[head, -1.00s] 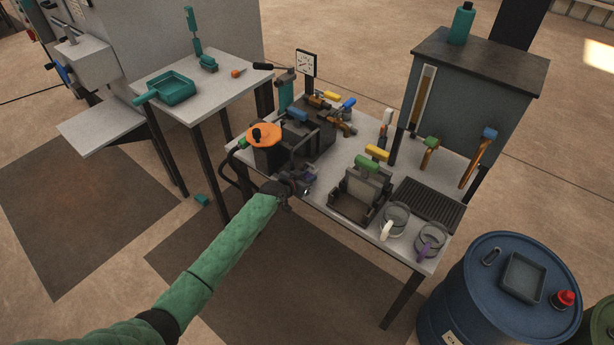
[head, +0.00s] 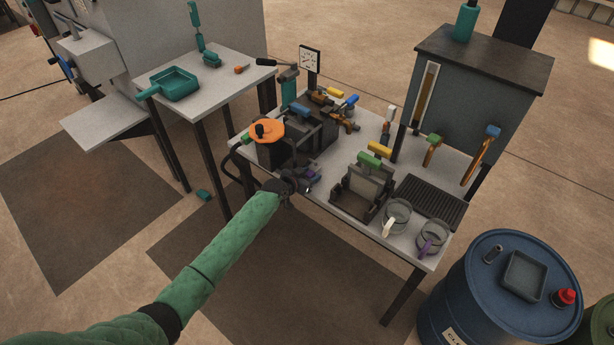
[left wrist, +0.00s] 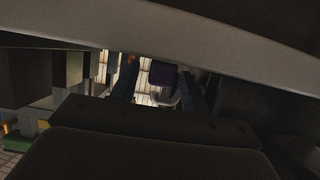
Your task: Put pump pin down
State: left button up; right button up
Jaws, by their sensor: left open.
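My left gripper (head: 304,185) is at the front left edge of the white table (head: 333,217). Its jaws are open. A small purple piece (head: 314,171) is right at its fingertips in the head view; it may be the pump pin, but it is too small to be sure. In the left wrist view, a dark purple block (left wrist: 163,76) shows between the two dark fingers, with a small grey loop under it. I cannot tell whether the fingers touch it. My right gripper is in neither view.
A pump body with an orange knob (head: 268,131) stands just behind my left gripper. A blue drum (head: 510,300) stands at the lower right.

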pick_arm(q)
jog(key=shift+r, duration=0.15)
jog(key=shift+s+a, duration=0.15)
jog(key=shift+s, duration=0.05)
jog(key=b+v, duration=0.3)
jog(key=v, duration=0.8)
jog(key=s+a+f+n+g+y, duration=0.2)
jog(key=s+f, duration=0.9)
jog(key=f, duration=0.2)
jog(key=s+a+f+n+g+y, duration=0.1)
jog(key=s+a+f+g+y, duration=0.15)
jog(key=s+f, duration=0.9)
jog(key=s+a+f+g+y, duration=0.1)
jog(key=s+f, duration=0.4)
jog(key=s, duration=0.3)
jog(key=s+a+f+n+g, duration=0.1)
jog(key=s+a+f+g, duration=0.1)
jog(key=s+f, duration=0.4)
jog(key=s+a+f+n+g+y, duration=0.1)
jog(key=s+f, duration=0.4)
jog(key=s, duration=0.7)
jog(key=shift+a+f+g+y, duration=0.35)
jog(key=shift+a+g, duration=0.05)
jog(key=shift+g, duration=0.05)
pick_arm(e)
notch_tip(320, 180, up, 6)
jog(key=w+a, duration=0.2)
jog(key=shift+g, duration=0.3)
